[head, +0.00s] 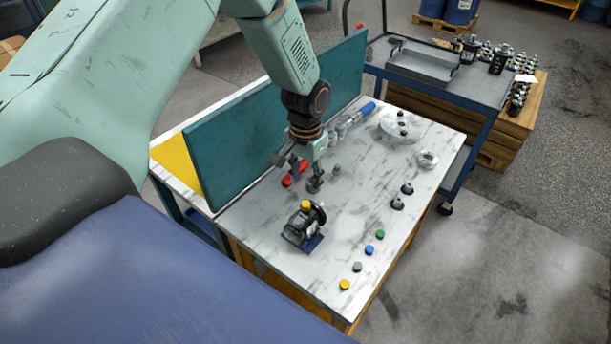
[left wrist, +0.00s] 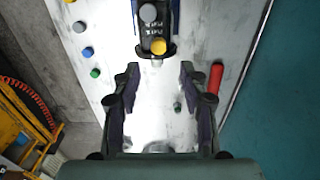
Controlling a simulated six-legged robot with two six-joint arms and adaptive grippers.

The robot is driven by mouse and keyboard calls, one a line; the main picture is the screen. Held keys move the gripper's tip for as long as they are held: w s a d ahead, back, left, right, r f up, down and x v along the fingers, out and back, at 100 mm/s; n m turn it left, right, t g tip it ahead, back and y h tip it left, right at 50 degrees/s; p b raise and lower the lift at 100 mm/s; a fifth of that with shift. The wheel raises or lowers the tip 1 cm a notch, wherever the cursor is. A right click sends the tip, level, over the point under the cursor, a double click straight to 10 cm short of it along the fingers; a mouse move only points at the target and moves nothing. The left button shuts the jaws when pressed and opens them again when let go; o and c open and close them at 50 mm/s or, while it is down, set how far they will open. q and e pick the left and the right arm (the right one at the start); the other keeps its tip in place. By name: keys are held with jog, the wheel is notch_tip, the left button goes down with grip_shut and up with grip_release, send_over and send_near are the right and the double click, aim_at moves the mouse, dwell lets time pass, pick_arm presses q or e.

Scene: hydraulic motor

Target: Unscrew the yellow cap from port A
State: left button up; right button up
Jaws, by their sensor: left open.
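The black hydraulic motor (head: 300,228) stands on a blue base near the front of the marble-patterned table. A yellow cap (head: 305,205) sits on top of it. In the left wrist view the yellow cap (left wrist: 158,47) is at the top centre, beside a grey cap (left wrist: 148,13). Port letters cannot be read. My left gripper (head: 304,181) is open and empty, above the table just behind the motor in the head view. In the left wrist view its fingers (left wrist: 159,82) are spread, with the yellow cap just beyond their tips and apart from them. My right gripper is not in view.
Loose yellow (head: 344,284), grey (head: 357,267), blue (head: 369,250) and green (head: 380,235) caps line the table's right edge. A teal panel (head: 235,150) stands along the left side. A red object (left wrist: 216,78) lies right of the gripper. A blue-handled tool (head: 366,109) lies farther back.

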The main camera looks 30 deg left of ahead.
aim_at(306, 203)
pick_arm(q)
jog(key=f, duration=0.1)
jog(key=f+b, duration=0.2)
jog(key=shift+s+d, duration=0.15)
jog(key=shift+s, duration=0.1)
jog(key=shift+w+f+b, duration=0.2)
jog(key=shift+f+b, duration=1)
jog(key=shift+f, duration=0.8)
jog(key=shift+s, duration=0.1)
jog(key=shift+r, duration=0.15)
jog(key=shift+c, duration=0.6)
grip_shut()
